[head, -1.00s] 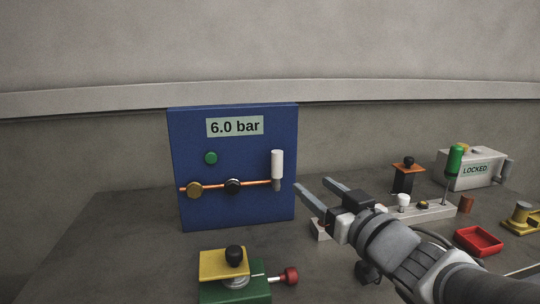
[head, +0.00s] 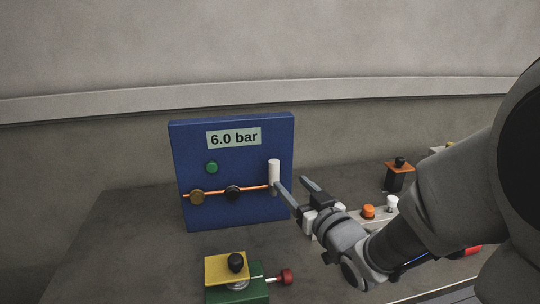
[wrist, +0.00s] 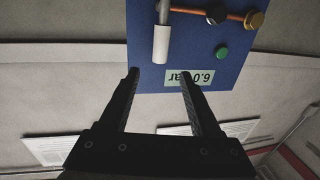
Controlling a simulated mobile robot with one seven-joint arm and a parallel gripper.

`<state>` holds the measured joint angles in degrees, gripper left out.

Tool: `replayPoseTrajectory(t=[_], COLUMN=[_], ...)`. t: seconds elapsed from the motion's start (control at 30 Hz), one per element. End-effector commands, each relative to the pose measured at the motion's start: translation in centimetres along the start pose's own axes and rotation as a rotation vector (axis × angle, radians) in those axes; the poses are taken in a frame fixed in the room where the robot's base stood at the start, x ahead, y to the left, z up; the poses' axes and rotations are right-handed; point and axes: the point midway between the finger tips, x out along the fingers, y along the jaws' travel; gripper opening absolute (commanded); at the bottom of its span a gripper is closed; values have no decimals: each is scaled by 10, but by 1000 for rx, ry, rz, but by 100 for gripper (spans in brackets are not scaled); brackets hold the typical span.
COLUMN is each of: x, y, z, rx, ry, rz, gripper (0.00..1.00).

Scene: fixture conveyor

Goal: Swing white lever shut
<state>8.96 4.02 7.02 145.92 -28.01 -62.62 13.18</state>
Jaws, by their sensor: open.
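The white lever (head: 274,172) stands upright at the right end of the copper pipe on the blue panel (head: 240,215). My gripper (head: 292,183) is open and empty, at the panel's right edge, with its left finger close to the lever's lower end. I cannot tell whether that finger touches it. In the wrist view, which is upside down, the white lever (wrist: 161,44) lies beyond and between my open fingers (wrist: 160,74), nearer the left one. The lever's pivot is partly hidden by the finger in the head view.
The panel carries a 6.0 bar display (head: 233,138), a green button (head: 212,168), a brass knob (head: 197,196) and a black knob (head: 233,192). A green and yellow fixture (head: 225,268) with a red knob (head: 286,276) stands in front. My arm hides much of the right side.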

Motion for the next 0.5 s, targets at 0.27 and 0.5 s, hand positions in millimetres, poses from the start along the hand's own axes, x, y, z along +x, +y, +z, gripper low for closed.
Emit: replayPoseTrajectory(t=[0.27,0.5], x=[22,58], y=[0,-1], z=[-4,0], rx=[3,0], ry=[-3,2], rz=[-2,-2], gripper=[64,64])
